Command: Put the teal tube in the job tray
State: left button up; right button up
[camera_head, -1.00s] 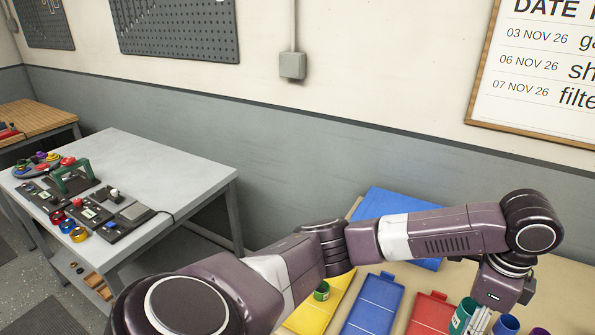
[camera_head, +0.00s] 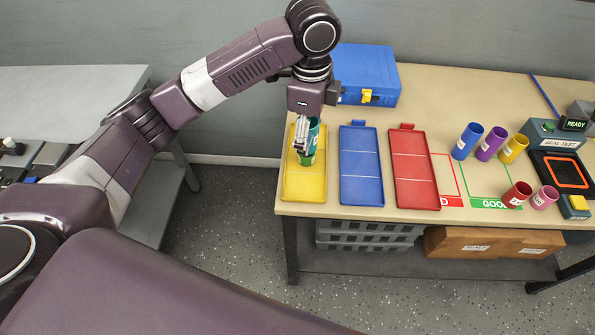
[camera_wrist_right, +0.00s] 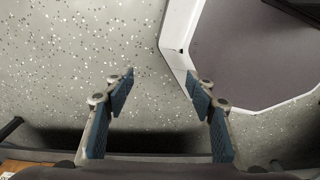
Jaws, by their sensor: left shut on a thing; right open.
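The teal tube (camera_head: 314,130) is upright in my left gripper (camera_head: 303,136), which is shut on it. They are over the upper half of the yellow tray (camera_head: 304,190); whether the tube touches anything below is hard to tell. A green tube or ring (camera_head: 307,159) shows just under it, partly hidden. A blue tray (camera_head: 361,180) and a red tray (camera_head: 415,185) lie to the right. I see no label telling which one is the job tray. My right gripper (camera_wrist_right: 160,88) is open and empty above the speckled floor in the right wrist view.
A blue case (camera_head: 365,75) stands behind the trays. Several tubes stand or lie at the right, including a blue one (camera_head: 467,142) and a red one (camera_head: 517,194), near the seal test device (camera_head: 562,170). Clear bench lies right of the case.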

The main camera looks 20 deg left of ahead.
pick_arm(q)
notch_tip(320, 180, down, 12)
jog(key=shift+a+r+p, duration=0.1)
jog(key=shift+r+p, duration=0.05)
jog(key=shift+p, duration=0.45)
notch_tip(320, 180, down, 4)
jog(key=shift+r, duration=0.1)
jog(key=shift+f, duration=0.5)
jog(key=o, duration=1.6)
jog(key=shift+f, duration=0.1)
